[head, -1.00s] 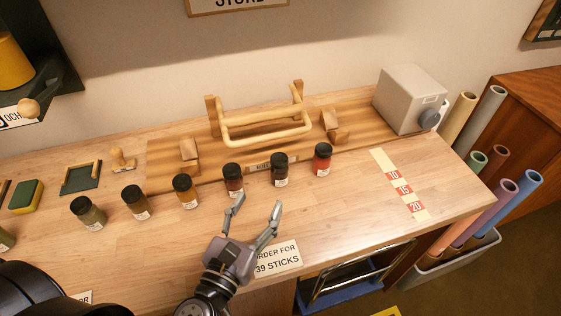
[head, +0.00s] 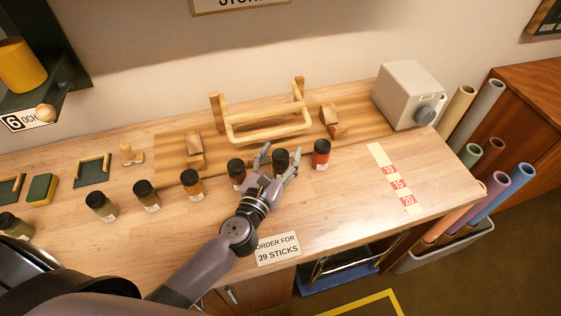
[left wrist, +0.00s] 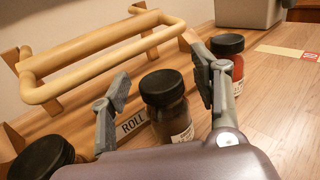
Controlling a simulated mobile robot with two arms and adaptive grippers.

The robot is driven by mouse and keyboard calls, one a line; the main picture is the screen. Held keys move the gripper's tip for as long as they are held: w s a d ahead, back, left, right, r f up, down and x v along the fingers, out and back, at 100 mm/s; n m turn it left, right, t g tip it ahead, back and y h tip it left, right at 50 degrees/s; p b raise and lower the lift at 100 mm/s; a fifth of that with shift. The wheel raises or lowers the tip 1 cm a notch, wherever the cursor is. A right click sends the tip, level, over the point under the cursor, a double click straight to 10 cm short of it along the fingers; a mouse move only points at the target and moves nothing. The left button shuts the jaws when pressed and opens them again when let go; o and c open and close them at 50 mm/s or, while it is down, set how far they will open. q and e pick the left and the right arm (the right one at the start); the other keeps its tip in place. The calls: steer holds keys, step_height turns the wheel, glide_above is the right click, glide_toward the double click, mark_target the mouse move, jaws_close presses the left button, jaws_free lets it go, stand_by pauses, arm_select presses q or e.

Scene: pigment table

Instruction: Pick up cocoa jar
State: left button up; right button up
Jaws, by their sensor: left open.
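A dark brown jar with a black lid (head: 281,161), by its colour the cocoa jar, stands upright in the row of jars on the table. It also shows in the left wrist view (left wrist: 168,112), where its label is too small to read. My left gripper (head: 279,164) is open, with one finger on each side of this jar. In the left wrist view the fingers (left wrist: 163,80) stand apart around the jar, with a gap visible on the left. I cannot tell whether the right finger touches it.
A dark red jar (head: 236,172) stands close on the left and a red jar (head: 321,153) on the right. A wooden rack (head: 268,130) is behind. More jars stand to the left. The table's right front is clear.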

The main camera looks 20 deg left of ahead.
arm_select(q)
steer(key=shift+w+d, duration=0.1)
steer(key=shift+w, duration=0.1)
steer(key=shift+c, duration=0.3)
steer(key=c, duration=1.2)
jaws_close()
steer(key=shift+r, duration=0.15)
